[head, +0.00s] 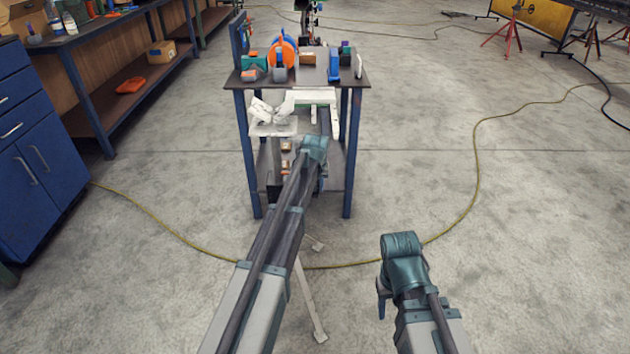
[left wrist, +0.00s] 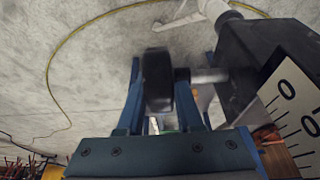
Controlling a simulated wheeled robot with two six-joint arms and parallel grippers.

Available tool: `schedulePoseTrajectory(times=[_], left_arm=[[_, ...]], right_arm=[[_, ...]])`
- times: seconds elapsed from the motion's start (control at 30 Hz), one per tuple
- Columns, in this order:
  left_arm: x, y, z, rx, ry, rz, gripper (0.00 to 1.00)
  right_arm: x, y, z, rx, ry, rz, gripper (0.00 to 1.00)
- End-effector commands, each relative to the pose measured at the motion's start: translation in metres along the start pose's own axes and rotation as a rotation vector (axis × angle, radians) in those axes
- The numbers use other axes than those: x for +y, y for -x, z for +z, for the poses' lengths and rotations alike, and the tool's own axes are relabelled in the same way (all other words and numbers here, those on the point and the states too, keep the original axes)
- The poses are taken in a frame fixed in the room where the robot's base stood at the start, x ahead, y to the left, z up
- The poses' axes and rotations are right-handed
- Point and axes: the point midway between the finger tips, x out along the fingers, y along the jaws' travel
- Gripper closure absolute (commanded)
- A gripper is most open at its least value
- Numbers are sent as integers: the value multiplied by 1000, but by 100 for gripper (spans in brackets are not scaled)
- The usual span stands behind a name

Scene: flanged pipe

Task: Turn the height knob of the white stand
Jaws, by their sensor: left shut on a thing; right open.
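The white stand shows in the head view as a splayed leg (head: 309,305) on the floor below my left arm. My arm hides much of its column. In the left wrist view, the black height knob (left wrist: 158,82) sits between the two blue fingers of my left gripper (left wrist: 163,85), which is shut on it. A short metal shaft (left wrist: 209,75) joins the knob to a black block (left wrist: 265,55) on the stand. In the head view, my left gripper is mostly hidden behind its wrist. My right gripper (head: 383,299) is open and empty, apart from the stand at lower right.
A blue-legged cart (head: 348,140) with tools stands just beyond the stand. White parts (head: 312,97) show at its near edge. A blue cabinet (head: 45,170) and workbench are at left. A yellow hose (head: 475,170) crosses the floor, which is otherwise open at right.

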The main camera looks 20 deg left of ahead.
Motion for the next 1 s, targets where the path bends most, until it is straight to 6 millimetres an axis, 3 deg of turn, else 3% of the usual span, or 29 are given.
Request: schedulePoseTrajectory(times=[0.4,0.97,1.0], left_arm=[[0,-1,-2,-173,1,1,100],[0,-1,0,-195,2,0,100],[0,-1,-1,-195,2,0,60]], right_arm=[[0,9,0,0,0,-2,50],[0,10,1,0,0,-2,50],[0,10,1,0,0,-2,50]])
